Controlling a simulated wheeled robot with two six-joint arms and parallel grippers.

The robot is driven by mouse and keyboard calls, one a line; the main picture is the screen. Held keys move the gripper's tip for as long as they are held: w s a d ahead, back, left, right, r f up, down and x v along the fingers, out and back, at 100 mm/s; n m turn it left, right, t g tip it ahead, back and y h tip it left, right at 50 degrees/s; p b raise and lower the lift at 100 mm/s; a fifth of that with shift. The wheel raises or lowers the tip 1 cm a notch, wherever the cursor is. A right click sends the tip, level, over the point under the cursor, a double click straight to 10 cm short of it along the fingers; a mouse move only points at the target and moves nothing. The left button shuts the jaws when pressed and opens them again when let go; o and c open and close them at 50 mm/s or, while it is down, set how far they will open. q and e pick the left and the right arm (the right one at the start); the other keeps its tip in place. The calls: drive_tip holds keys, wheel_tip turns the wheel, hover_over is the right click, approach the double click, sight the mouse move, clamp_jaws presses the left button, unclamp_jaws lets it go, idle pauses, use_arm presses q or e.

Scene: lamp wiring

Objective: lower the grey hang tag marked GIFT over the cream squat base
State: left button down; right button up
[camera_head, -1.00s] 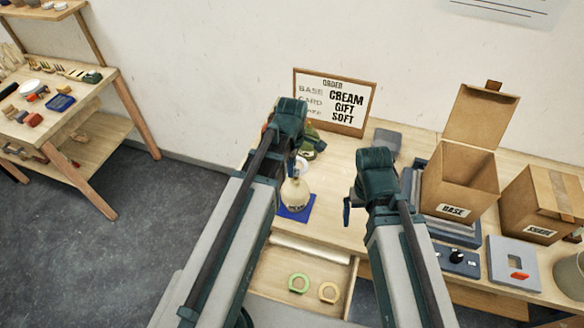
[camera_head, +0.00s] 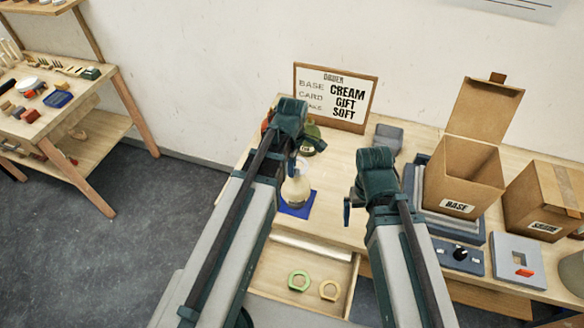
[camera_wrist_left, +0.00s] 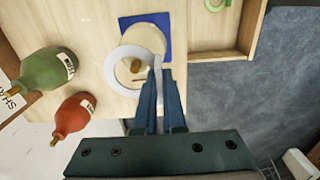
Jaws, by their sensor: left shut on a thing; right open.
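The cream squat base (camera_head: 295,192) stands upright on a blue mat (camera_head: 286,210) on the table. In the left wrist view, the base (camera_wrist_left: 150,40) is partly covered by the pale grey ring-shaped tag (camera_wrist_left: 112,60). My left gripper (camera_head: 293,168) is shut on the tag's edge; its fingertips also show in the left wrist view (camera_wrist_left: 157,75). The base's brown tip (camera_wrist_left: 136,67) shows inside the tag's hole. How far the tag sits above the base's shoulder cannot be told. No lettering on the tag is readable. My right gripper (camera_head: 347,210) is open and empty, right of the base.
A green bottle-shaped base (camera_wrist_left: 45,72) and a red one (camera_wrist_left: 72,117) stand near the held tag. An order board (camera_head: 335,97) reads CREAM, GIFT, SOFT. An open drawer (camera_head: 275,270) holds a green ring (camera_head: 299,281) and a tan ring (camera_head: 329,290). Boxes (camera_head: 460,180) stand right.

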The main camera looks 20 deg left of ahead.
use_arm(q)
drive_tip(key=b, duration=0.5)
hover_over(292, 191)
drive_tip(key=shift+w+f, duration=0.1)
drive_tip(key=shift+f, duration=2.85)
drive_tip(key=c, duration=0.9)
unclamp_jaws()
drive_tip(key=shift+r, duration=0.1)
drive_tip(key=shift+c, duration=0.3)
drive_tip(key=o, duration=0.3)
drive_tip(key=shift+o, duration=0.2)
